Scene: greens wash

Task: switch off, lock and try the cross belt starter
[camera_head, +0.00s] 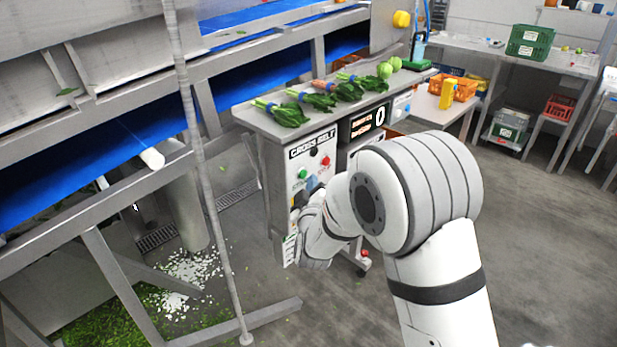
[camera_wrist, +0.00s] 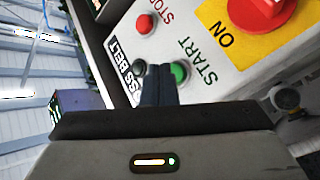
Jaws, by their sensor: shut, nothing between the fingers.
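The cross belt starter (camera_head: 312,158) is a white panel on a grey post under the bench, labelled CROSS BELT. In the wrist view its face is close and turned: a green START button (camera_wrist: 180,72), a red STOP button (camera_wrist: 145,24), a small black button or lamp (camera_wrist: 138,67), and a red rotary switch (camera_wrist: 262,10) on a yellow plate beside the word ON. My gripper (camera_wrist: 158,72) is shut and empty, its fingertips over the panel beside the green button; contact cannot be told. In the head view my arm hides the fingertips and the panel's lower part. No padlock is clearly recognisable.
Bunches of greens (camera_head: 320,100) lie on the bench (camera_head: 262,117) above the panel. A counter display (camera_head: 365,122) stands right of it. The blue conveyor (camera_head: 110,160) and its frame fill the left. A white tag (camera_head: 289,250) hangs low.

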